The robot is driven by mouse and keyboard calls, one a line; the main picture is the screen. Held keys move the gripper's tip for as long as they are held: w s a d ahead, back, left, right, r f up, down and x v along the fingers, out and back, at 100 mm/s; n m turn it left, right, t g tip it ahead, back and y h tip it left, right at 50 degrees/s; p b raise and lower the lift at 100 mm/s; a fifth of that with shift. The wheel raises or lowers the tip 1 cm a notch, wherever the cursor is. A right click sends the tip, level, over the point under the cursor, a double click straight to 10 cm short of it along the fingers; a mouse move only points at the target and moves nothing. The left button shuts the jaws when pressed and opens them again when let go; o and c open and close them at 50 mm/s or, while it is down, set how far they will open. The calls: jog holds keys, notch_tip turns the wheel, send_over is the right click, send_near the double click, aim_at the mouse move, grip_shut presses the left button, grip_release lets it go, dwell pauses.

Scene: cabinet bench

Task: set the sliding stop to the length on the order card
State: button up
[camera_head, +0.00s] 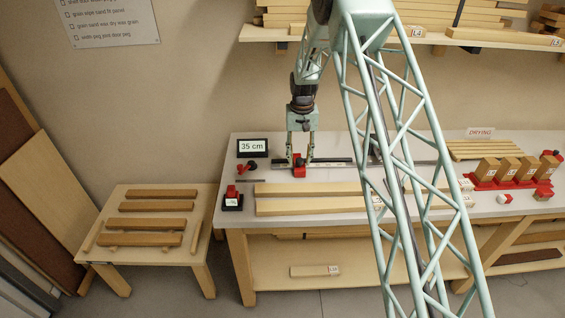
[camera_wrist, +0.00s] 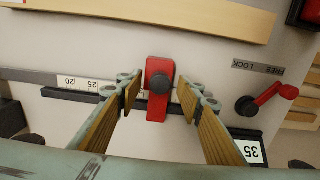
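The order card (camera_head: 252,147) reads 35 cm and stands at the bench's back left; its edge shows in the wrist view (camera_wrist: 253,152). The sliding stop (camera_head: 299,171) is a red block with a black knob (camera_wrist: 159,83) on the dark rail. My gripper (camera_head: 300,157) points down over the stop. In the wrist view my gripper (camera_wrist: 160,98) is open, one finger on each side of the stop, with small gaps. The scale (camera_wrist: 80,83) shows 20 and 25 left of the stop; marks by the stop are hidden. A red lever (camera_wrist: 270,98) sits by the FREE LOCK label (camera_wrist: 258,67).
Pale boards (camera_head: 310,189) lie in front of the rail. A small red-and-black device (camera_head: 232,199) stands at the bench's left end. Red-based wooden blocks (camera_head: 498,173) stand at the right. A low table (camera_head: 118,248) with brown bars stands left of the bench.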

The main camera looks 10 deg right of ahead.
jog(key=shift+r+p, duration=1.05)
jog(key=shift+r, duration=3.05)
jog(key=s+a+r+t+b, duration=0.1)
jog(key=s+r+b, duration=0.1)
jog(key=s+r, duration=0.45)
jog(key=s+a+r+b, duration=0.1)
jog(key=s+r, duration=0.3)
jog(key=r, duration=0.6)
jog(key=s+a+r+n+t+b, duration=0.1)
jog(key=s+r+b, duration=0.1)
jog(key=s+r, duration=0.45)
jog(key=s+a+r+b, duration=0.15)
jog(key=s+r, duration=0.25)
jog(key=s, duration=0.6)
jog(key=s+a+r+t+b, duration=0.1)
jog(key=s+r+b, duration=0.1)
jog(key=s, duration=0.8)
jog(key=s+a+r+b, duration=0.1)
jog(key=s+b, duration=0.1)
jog(key=s, duration=0.7)
jog(key=s+f+b, duration=0.1)
jog(key=s+f, duration=0.1)
jog(key=s, duration=0.7)
jog(key=s+f+n+t+b, duration=0.1)
jog(key=s+f+b, duration=0.1)
jog(key=s, duration=0.7)
jog(key=shift+a+f, duration=0.2)
jog(key=shift+f, duration=0.55)
